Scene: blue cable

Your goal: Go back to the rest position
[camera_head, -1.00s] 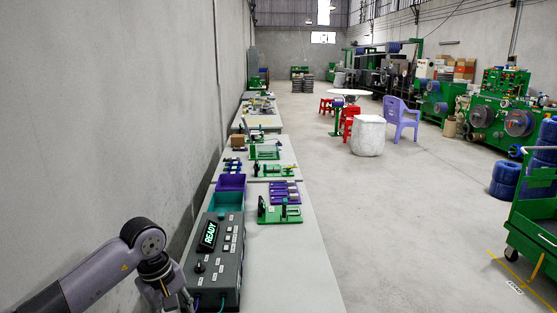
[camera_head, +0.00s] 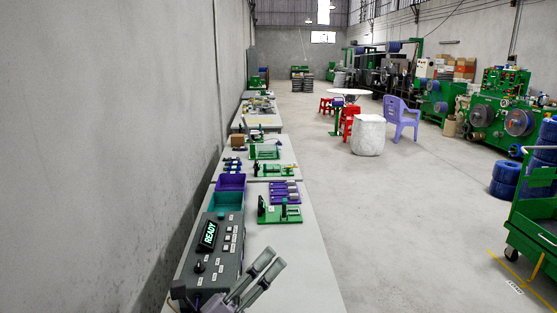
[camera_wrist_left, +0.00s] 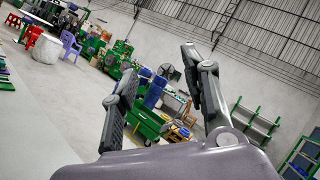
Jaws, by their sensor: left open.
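My left gripper (camera_head: 272,259) is at the bottom of the head view, its two fingers apart and pointing up and to the right. It is in front of the lower right corner of the grey control box (camera_head: 230,243), whose display reads READY. In the left wrist view the same gripper (camera_wrist_left: 160,62) has its fingers spread with nothing between them. The cables at the box's near end are mostly hidden. My right gripper is not in view.
The long table (camera_head: 300,255) runs along the left wall. Green fixtures (camera_head: 281,214), a purple bin (camera_head: 230,183) and a teal bin (camera_head: 226,202) stand on it. The floor to the right is clear up to a green cart (camera_head: 532,235).

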